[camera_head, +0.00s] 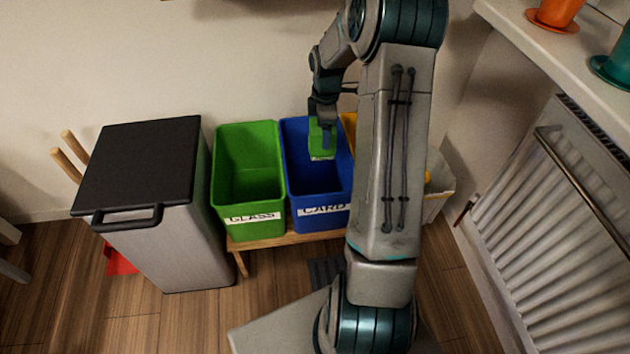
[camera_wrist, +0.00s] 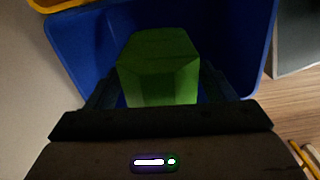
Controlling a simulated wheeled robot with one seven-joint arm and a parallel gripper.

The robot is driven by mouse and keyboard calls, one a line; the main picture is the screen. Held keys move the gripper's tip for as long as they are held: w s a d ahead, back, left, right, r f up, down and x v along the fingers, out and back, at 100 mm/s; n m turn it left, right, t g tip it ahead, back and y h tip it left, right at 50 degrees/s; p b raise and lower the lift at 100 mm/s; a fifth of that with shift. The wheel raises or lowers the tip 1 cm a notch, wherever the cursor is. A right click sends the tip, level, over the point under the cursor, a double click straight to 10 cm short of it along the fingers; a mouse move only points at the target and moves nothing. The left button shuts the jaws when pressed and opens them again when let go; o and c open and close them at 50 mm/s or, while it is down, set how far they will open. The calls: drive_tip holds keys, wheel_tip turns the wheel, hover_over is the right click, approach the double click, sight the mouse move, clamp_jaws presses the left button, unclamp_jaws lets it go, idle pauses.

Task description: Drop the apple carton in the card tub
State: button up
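The green apple carton (camera_head: 321,142) is held in my gripper (camera_head: 324,130) over the mouth of the blue card tub (camera_head: 302,180), whose front label reads CARD. In the wrist view the carton (camera_wrist: 158,65) sits between the fingers (camera_wrist: 160,95), with the blue tub (camera_wrist: 85,50) around and below it. The gripper is shut on the carton. The carton's lower end appears within the outline of the tub's opening; how far down it reaches I cannot tell.
A green tub (camera_head: 250,185) labelled GLASS stands left of the card tub on a wooden bench (camera_head: 285,239). A yellow tub (camera_head: 349,125) is on the right, partly hidden by my arm. A grey bin (camera_head: 165,235) with a black lid stands left; a radiator (camera_head: 570,220) is right.

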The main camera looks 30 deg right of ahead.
drive_tip(key=shift+o, duration=0.6)
drive_tip(key=shift+r, duration=0.1)
wheel_tip(320, 180, up, 8)
drive_tip(key=p, duration=0.2)
drive_tip(key=shift+f+p, duration=0.25)
drive_tip(key=shift+p, duration=0.1)
